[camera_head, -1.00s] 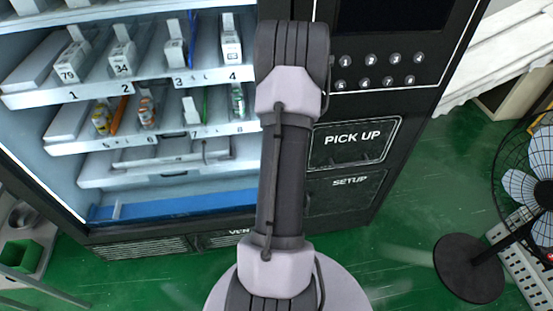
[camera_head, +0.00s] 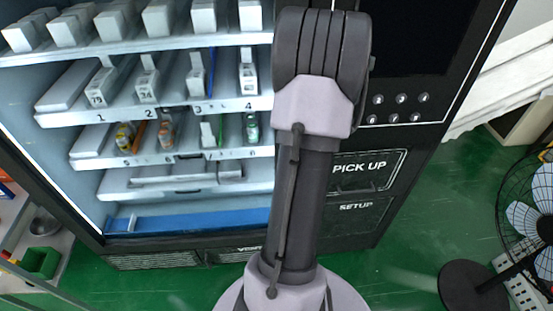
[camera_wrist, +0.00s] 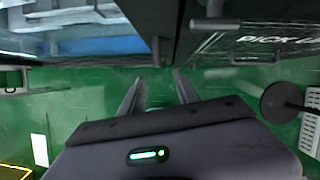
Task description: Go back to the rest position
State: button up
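My gripper (camera_wrist: 158,84) shows in the wrist view with its two fingers apart and only green floor between them, so it is open and empty. In the head view my arm stands upright in front of the vending machine (camera_head: 250,193), and the gripper itself is out of sight there. The arm covers part of the keypad and the panel. The PICK UP door (camera_head: 366,170) and the SETUP panel (camera_head: 356,214) show to the right of the arm. In the wrist view the machine's dark lower front lies just beyond the fingertips.
Shelves with small boxes (camera_head: 148,85) and bottles (camera_head: 252,130) fill the machine's left side. A black fan (camera_head: 472,288) stands on the green floor at right. A stand with a green box (camera_head: 40,262) is at lower left. Open floor (camera_head: 410,245) lies between machine and fan.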

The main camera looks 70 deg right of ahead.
jog(key=w+a+r+m+t+h+b, duration=0.1)
jog(key=w+a+r+m+h+b, duration=0.15)
jog(key=w+r+m, duration=0.45)
jog(key=w+a+r+m+h+b, duration=0.2)
jog(key=w+a+r+m+b, duration=0.25)
jog(key=w, duration=0.45)
jog(key=w+a+r+m, duration=0.3)
jog(key=a+r+m, duration=0.1)
jog(key=a+m, duration=0.4)
jog(key=s+a+m+y+b, duration=0.1)
jog(key=s+a+m+y, duration=0.1)
jog(key=a, duration=0.9)
jog(key=s+a+f+m+t+y+b, duration=0.1)
jog(key=a+m+y, duration=0.3)
jog(key=a, duration=0.7)
jog(key=s+a+m+t+y+b, duration=0.1)
jog(key=s+a+m+y, duration=0.3)
jog(key=a, duration=0.8)
jog(key=shift+f+b, duration=0.4)
jog(key=shift+b, duration=0.1)
jog(key=shift+m, duration=0.25)
